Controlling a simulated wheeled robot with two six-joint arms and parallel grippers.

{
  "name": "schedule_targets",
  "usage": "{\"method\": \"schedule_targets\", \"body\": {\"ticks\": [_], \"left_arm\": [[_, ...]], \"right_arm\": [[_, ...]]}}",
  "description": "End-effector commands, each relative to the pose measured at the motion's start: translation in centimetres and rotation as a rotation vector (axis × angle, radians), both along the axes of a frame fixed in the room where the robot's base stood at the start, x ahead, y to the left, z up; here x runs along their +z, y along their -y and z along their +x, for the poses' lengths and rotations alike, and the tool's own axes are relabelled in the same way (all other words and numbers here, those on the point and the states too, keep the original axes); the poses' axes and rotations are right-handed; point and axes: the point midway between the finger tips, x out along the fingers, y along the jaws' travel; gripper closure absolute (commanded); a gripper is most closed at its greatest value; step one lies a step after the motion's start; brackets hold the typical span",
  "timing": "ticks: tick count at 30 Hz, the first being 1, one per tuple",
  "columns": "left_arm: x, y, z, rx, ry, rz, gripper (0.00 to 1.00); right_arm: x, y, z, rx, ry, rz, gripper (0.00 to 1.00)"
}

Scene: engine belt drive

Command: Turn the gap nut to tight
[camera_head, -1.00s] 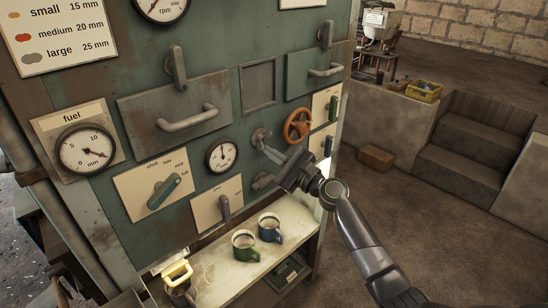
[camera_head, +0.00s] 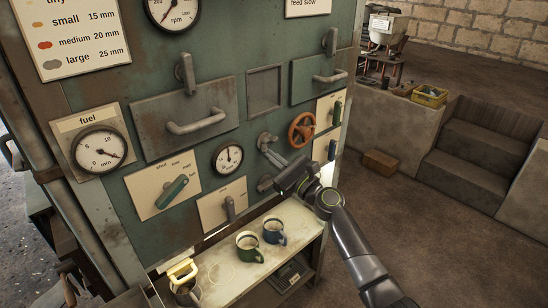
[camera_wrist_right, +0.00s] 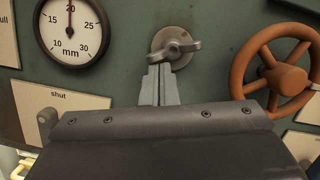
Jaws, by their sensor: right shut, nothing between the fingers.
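The gap nut is a grey metal wing nut (camera_wrist_right: 175,47) on a round plate on the green panel. It sits right of the mm gauge (camera_wrist_right: 70,28), whose red needle points up at about 20. In the wrist view its wings lie nearly level, the right one slightly higher. The nut also shows in the head view (camera_head: 266,139), partly hidden by my fingers. My right gripper (camera_wrist_right: 160,72) is shut and empty, fingertips just below the nut; I cannot tell whether they touch it. It also shows in the head view (camera_head: 269,153). My left gripper is not in view.
An orange handwheel (camera_wrist_right: 283,77) is close right of the nut. A grey lever (camera_head: 230,208) on a cream plate is below the gauge. A green mug (camera_head: 249,247) and a blue mug (camera_head: 274,231) stand on the shelf below. Open floor lies to the right.

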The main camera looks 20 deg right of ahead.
Motion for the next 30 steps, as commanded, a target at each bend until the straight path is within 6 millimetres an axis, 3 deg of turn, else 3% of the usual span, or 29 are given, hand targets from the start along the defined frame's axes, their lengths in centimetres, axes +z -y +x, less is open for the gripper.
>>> {"method": "schedule_targets", "body": {"ticks": [30], "left_arm": [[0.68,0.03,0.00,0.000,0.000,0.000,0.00]], "right_arm": [[0.24,-0.38,-0.15,0.000,-0.016,0.042,1.00]]}}
